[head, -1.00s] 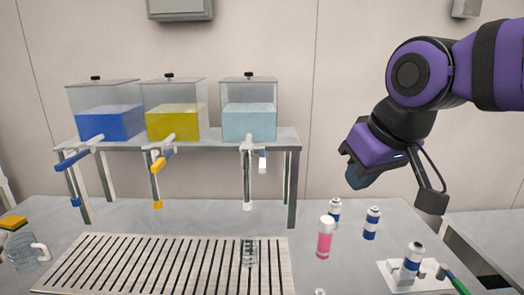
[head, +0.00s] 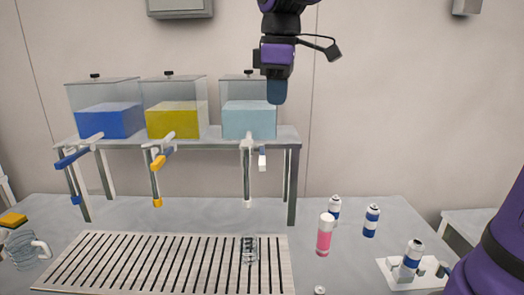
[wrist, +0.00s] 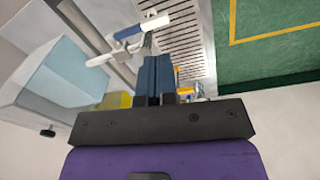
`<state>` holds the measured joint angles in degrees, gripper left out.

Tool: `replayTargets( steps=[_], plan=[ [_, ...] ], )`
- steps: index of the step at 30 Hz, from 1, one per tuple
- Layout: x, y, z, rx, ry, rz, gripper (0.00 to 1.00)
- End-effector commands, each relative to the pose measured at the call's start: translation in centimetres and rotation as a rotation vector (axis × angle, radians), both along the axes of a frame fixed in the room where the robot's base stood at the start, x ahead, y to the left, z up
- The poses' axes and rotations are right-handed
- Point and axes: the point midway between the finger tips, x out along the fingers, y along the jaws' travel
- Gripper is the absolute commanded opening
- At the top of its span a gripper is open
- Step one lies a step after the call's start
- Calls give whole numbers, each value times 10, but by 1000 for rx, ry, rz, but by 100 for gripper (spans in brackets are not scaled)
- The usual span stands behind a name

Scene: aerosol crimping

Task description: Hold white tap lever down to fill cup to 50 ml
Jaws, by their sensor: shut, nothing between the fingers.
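The white tap lever (head: 262,162) hangs at the front of the right-hand tank (head: 250,118), which holds pale blue liquid. In the wrist view the white tap (wrist: 128,44) shows just beyond my fingertips, to their upper left. A clear cup (head: 249,250) with markings stands on the slotted drip tray (head: 150,262), below the white tap's spout (head: 247,203). Its fill level is too small to read. My gripper (head: 277,100) is shut and empty, pointing down in front of the right-hand tank, above the lever and apart from it. The closed fingers (wrist: 160,75) show in the wrist view.
Tanks of blue (head: 108,122) and yellow (head: 173,122) liquid stand to the left on the same shelf (head: 200,143), each with its own tap. A pink bottle (head: 325,234), several blue-white cans (head: 371,220) and a white holder (head: 400,280) stand to the right. A jug (head: 22,250) is at far left.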

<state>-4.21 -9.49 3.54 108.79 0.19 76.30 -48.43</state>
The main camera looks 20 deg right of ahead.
Motion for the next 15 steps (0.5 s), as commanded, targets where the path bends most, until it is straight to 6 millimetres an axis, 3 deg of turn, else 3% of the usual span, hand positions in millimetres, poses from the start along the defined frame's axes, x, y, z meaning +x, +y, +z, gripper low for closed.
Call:
replayTargets(
  steps=[1,6,15],
  plan=[
    [12,4,1,-4,19,45,0],
    [34,13,3,-10,64,162,0],
    [41,15,4,-11,77,201,0]
  ],
)
